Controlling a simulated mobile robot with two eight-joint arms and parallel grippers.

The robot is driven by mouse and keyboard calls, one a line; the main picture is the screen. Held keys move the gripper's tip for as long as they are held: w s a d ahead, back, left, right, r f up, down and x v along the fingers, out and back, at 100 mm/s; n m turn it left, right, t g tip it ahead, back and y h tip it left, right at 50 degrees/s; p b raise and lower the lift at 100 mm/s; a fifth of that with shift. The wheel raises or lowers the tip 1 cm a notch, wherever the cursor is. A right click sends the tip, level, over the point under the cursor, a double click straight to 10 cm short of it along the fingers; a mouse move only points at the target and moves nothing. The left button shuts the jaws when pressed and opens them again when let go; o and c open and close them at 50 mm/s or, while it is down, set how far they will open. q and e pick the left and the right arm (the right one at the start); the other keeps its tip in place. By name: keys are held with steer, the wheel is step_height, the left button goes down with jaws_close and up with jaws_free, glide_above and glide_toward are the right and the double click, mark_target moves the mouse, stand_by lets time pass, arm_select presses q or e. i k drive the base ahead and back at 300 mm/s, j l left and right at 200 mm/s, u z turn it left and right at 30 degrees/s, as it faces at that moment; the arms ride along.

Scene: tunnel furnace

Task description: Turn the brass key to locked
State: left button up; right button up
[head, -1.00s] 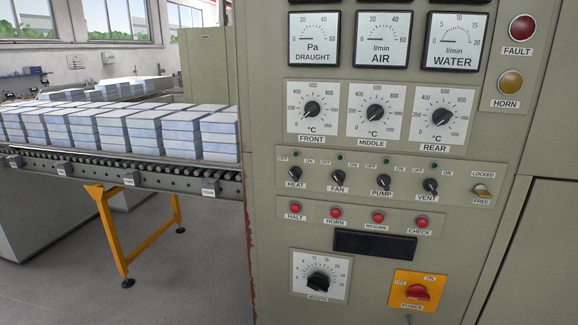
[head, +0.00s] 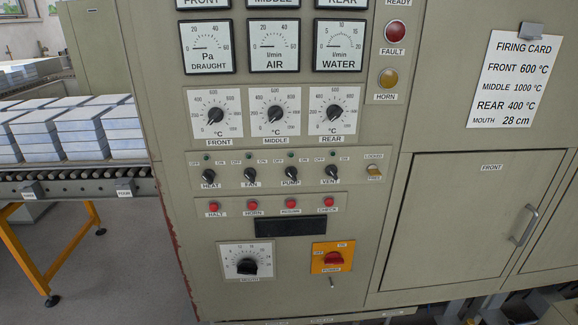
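The brass key (head: 374,169) sits in the furnace's control panel, at the right end of the row of black switches. A LOCKED label (head: 374,156) is above it and a FREE label (head: 375,178) is below it. The key is small here, and I cannot tell its exact angle. Neither of my grippers is in view, and nothing touches the key.
The panel holds gauges, dials (head: 275,114), red buttons (head: 328,203) and an orange power switch (head: 333,258). A firing card (head: 514,80) hangs at the right above a front door with a handle (head: 525,226). A roller conveyor (head: 80,182) with stacked blocks stands at the left.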

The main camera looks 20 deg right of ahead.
mark_target(372, 169)
steer(key=z, duration=1.25)
